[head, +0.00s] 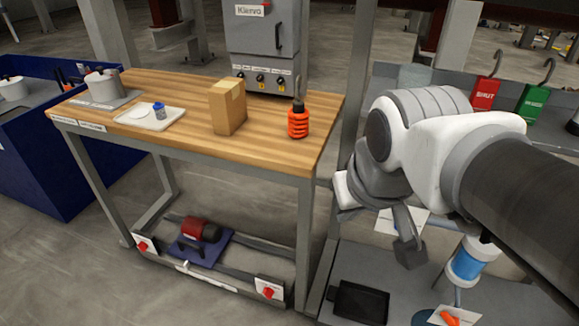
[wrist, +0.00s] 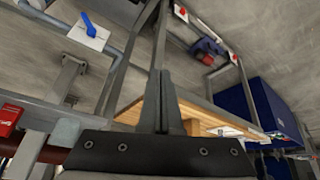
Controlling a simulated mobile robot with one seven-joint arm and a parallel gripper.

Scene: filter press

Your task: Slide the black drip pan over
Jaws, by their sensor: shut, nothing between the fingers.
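The black drip pan (head: 360,303) lies on the grey surface at the bottom of the head view, right of the wooden bench's leg. It is a shallow dark rectangle with a raised rim. My gripper (head: 410,256) hangs above and to the right of the pan, apart from it. Its fingers also show in the wrist view (wrist: 166,76), pressed together with nothing between them. I cannot make out the pan in the wrist view.
A blue-and-white cylinder (head: 468,262) stands right of my gripper. An orange-handled valve (head: 450,317) is at the lower right. Red (head: 484,93) and green (head: 531,104) tags hang behind my arm.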

